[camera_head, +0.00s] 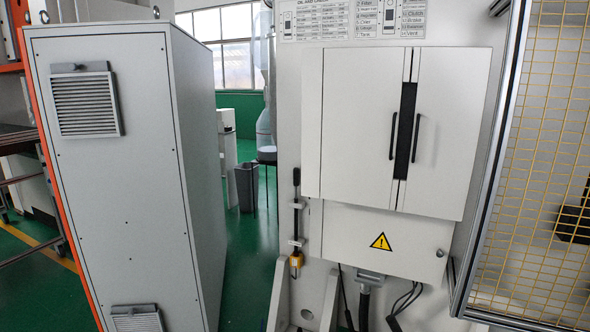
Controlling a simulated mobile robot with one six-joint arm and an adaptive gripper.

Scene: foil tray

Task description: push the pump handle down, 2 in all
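What looks like the pump handle is a thin upright lever (297,178) with a black grip, in the head view left of the white cabinet. It runs down along the grey machine panel, past small brackets, to a small yellow pump body (296,262) near the panel's lower left edge. The lever stands close to vertical. Nothing touches it in this view. My gripper is not in view.
A white double-door cabinet (350,130) juts out right of the lever, above a box with a warning triangle (381,242). A yellow mesh guard (540,170) stands at right. A tall grey enclosure (130,190) stands at left; green floor (250,255) shows between.

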